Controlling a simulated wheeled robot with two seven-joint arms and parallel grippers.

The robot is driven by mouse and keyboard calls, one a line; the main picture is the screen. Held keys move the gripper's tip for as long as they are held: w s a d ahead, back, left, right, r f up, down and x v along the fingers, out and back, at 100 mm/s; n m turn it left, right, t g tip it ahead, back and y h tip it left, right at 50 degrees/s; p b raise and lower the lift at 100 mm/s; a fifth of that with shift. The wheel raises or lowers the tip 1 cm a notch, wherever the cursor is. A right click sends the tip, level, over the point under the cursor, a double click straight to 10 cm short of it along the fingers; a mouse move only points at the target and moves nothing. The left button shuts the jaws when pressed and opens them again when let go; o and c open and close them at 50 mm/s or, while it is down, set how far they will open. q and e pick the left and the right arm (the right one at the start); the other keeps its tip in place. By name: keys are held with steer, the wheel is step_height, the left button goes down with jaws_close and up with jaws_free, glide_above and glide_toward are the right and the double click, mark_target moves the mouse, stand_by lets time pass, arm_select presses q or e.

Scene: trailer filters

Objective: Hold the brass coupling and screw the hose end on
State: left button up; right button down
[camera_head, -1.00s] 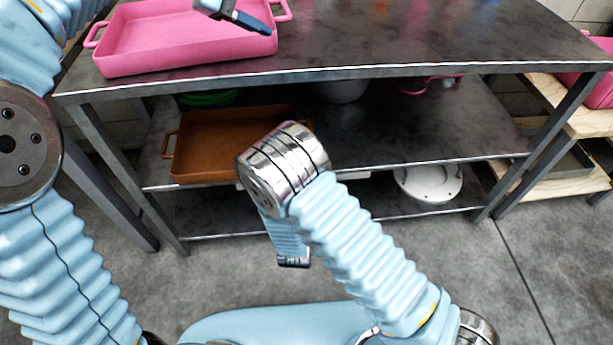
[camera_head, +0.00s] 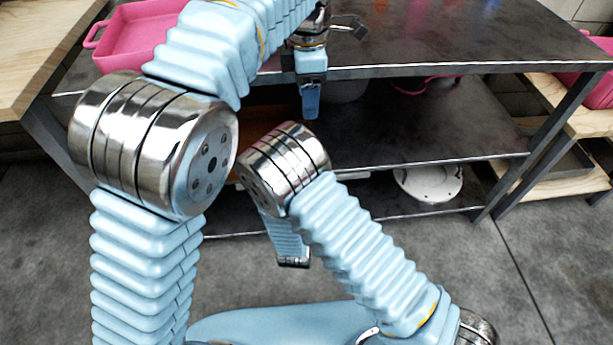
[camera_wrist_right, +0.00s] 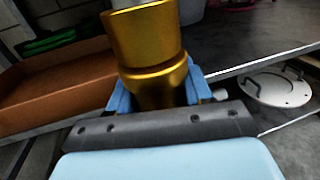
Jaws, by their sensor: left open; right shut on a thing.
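The brass coupling (camera_wrist_right: 150,50) is a gold-coloured stepped cylinder, seen in the right wrist view. My right gripper (camera_wrist_right: 155,95) is shut on it, with a blue finger on each side of its lower part. A pale piece shows at the coupling's top, cut off by the picture edge; I cannot tell what it is. In the head view my left gripper (camera_head: 311,98) points down at the front edge of the bench, above the shelf, open. Only one of its blue fingers shows clearly. I cannot make out the hose end in either view.
The metal bench top (camera_head: 440,40) carries a pink tray (camera_head: 130,40) at left. An orange-brown tray (camera_wrist_right: 50,90) and a white round lid (camera_head: 428,183) are on lower levels. Wooden surfaces stand at both sides. My own arms cover much of the head view.

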arm_select(q)
steer(key=shift+a+f, duration=0.1)
steer(key=shift+a, duration=0.15)
step_height(320, 180, down, 16)
steer(key=shift+r, duration=0.2)
stand_by(0.5)
steer(key=shift+c, duration=0.4)
